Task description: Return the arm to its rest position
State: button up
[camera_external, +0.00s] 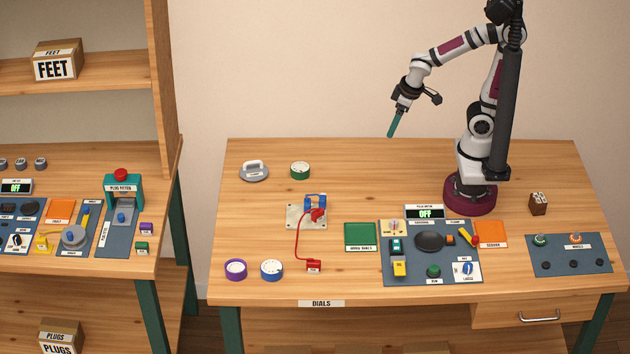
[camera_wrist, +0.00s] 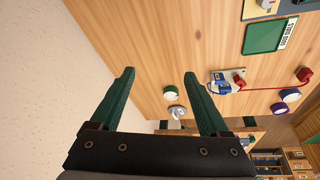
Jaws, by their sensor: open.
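My gripper (camera_external: 392,125) is raised well above the back of the table, left of my arm's base, with its fingers pointing down and to the left. In the wrist view my gripper (camera_wrist: 160,80) shows two green fingers spread apart with nothing between them. It touches nothing.
A plate with a blue and red device (camera_external: 316,206) and a red cable stands mid-left. Purple (camera_external: 235,269) and blue (camera_external: 271,269) dials lie at the front left. A blue-grey panel (camera_external: 400,272) holds several parts. A brown block (camera_external: 538,203) stands right. Air around my gripper is clear.

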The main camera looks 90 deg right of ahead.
jog(key=s+a+r+m+g+y, duration=0.1)
jog(key=s+a+g+y, duration=0.2)
jog(key=s+a, duration=0.7)
jog(key=shift+s+r+m+y, duration=0.3)
jog(key=shift+s+y, duration=0.1)
jog(key=shift+y, duration=0.1)
